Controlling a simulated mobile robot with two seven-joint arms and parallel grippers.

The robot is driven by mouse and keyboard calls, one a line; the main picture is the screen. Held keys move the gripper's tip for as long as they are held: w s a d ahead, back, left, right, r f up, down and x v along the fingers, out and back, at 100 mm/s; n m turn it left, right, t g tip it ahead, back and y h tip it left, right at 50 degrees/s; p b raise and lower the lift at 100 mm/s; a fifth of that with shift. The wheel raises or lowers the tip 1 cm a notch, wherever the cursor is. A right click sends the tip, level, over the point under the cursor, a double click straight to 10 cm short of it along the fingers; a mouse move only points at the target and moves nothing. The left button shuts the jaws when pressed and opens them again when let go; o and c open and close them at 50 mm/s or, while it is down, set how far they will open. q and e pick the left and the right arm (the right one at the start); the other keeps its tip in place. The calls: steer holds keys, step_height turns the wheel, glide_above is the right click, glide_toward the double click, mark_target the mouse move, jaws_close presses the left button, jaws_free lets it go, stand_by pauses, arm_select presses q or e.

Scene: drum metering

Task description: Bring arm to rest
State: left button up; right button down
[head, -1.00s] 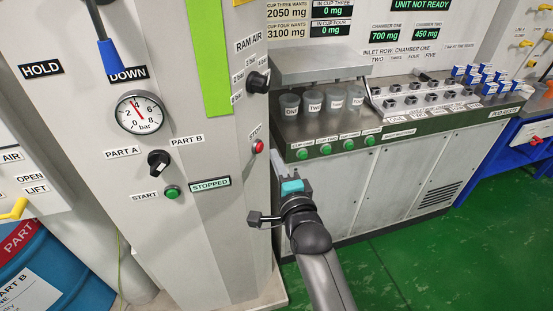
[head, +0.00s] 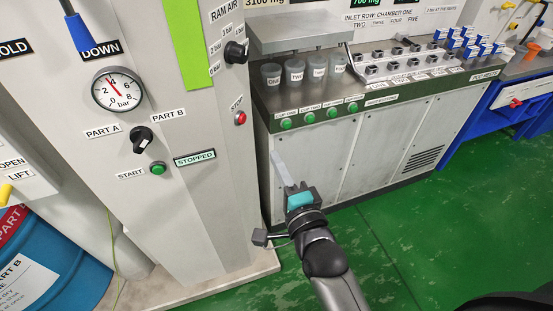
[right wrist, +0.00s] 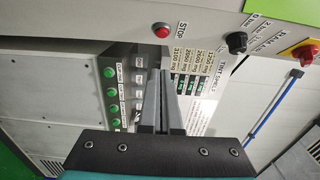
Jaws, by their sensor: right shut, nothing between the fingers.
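My right gripper (head: 283,172) reaches in from the bottom of the head view, in front of the grey cabinet under the cup bench. Its fingers are shut and empty, and they seem clear of the cabinet front. In the right wrist view the closed fingers (right wrist: 160,102) point toward the machine panels. My left gripper is not in the head view.
The grey press column (head: 205,235) with its start button (head: 157,168) and red stop button (head: 240,118) stands to the left. Four-button cup bench (head: 310,105) stands ahead. A blue drum (head: 50,255) is at lower left. Green floor (head: 420,225) lies open at right.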

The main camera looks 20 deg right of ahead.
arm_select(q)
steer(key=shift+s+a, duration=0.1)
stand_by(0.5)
arm_select(e)
steer(key=s+a+f+n+g, duration=0.1)
steer(key=s+f+n+g, duration=0.25)
steer(key=f, duration=0.75)
steer(key=s+f+n+g+y+b, duration=0.15)
steer(key=s+f+n, duration=0.25)
steer(key=f, duration=0.6)
steer(key=s+a+f+n+g, duration=0.1)
steer(key=s+f+n+g, duration=0.25)
steer(key=f, duration=0.75)
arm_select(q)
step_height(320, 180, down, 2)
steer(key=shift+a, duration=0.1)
arm_select(e)
steer(key=s+d+f+n+g, duration=0.2)
steer(key=s+f, duration=0.3)
steer(key=s, duration=0.3)
steer(key=s+d+f+n+g+h, duration=0.1)
steer(key=s+d+f+n+g, duration=0.2)
steer(key=s, duration=0.6)
steer(key=s+d+f+n+g+h, duration=0.1)
steer(key=s+d+f+n+g, duration=0.1)
steer(key=s+f, duration=0.6)
steer(key=shift+s+d+n+g, duration=0.4)
steer(key=shift+s+n+g, duration=0.25)
steer(key=shift+n, duration=0.45)
steer(key=shift+w, duration=0.15)
